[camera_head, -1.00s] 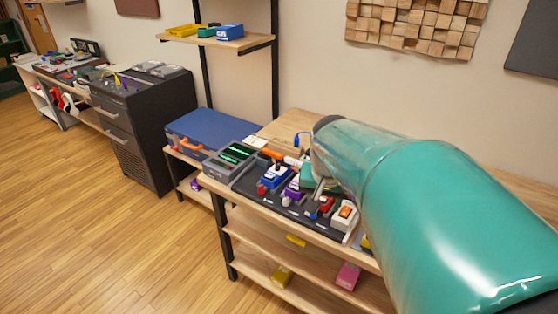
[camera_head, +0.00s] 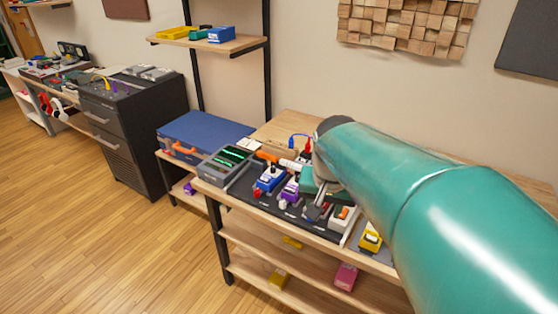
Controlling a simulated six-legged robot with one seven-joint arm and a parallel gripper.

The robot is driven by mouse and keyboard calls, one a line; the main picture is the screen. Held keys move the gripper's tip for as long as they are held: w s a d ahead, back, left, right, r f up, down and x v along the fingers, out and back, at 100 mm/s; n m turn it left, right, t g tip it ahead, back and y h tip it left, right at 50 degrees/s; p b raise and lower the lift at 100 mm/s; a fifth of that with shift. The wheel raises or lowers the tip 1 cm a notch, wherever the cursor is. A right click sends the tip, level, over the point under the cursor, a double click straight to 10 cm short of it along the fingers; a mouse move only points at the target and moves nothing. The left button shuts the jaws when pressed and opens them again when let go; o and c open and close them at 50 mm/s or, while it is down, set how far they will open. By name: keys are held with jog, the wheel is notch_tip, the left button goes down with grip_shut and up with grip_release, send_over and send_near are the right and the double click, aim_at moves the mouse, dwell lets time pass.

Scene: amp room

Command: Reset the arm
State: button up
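My teal arm (camera_head: 450,200) reaches in from the right. My gripper (camera_head: 321,194), a small grey end piece, points down over the dark pedal board (camera_head: 240,186) on the wooden bench. Its fingers are small and partly hidden by the arm, so I cannot tell whether they are open or shut. A blue pedal (camera_head: 268,180) and a purple pedal (camera_head: 289,192) stand left of the gripper. A white pedal with an orange switch (camera_head: 342,218) stands to its right. The arm hides part of the bench.
A grey device with green displays (camera_head: 226,163) and a blue case (camera_head: 205,133) lie to the left. A yellow pedal (camera_head: 370,238) stands near the arm. The lower shelf holds a pink box (camera_head: 346,276). A black drawer cabinet (camera_head: 135,130) stands further left. The wooden floor (camera_head: 110,235) in front is clear.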

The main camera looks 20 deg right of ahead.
dwell(0.3)
jog(key=s+a+r+n+t+y, duration=0.1)
jog(key=s+a+r+n+t, duration=0.1)
jog(key=s+a+n, duration=0.4)
jog(key=s+a+t, duration=0.1)
jog(key=s+a, duration=0.1)
jog(key=a, duration=0.2)
jog(key=shift+s+a+n, duration=0.2)
jog(key=shift+a+n, duration=0.05)
jog(key=shift+n, duration=0.15)
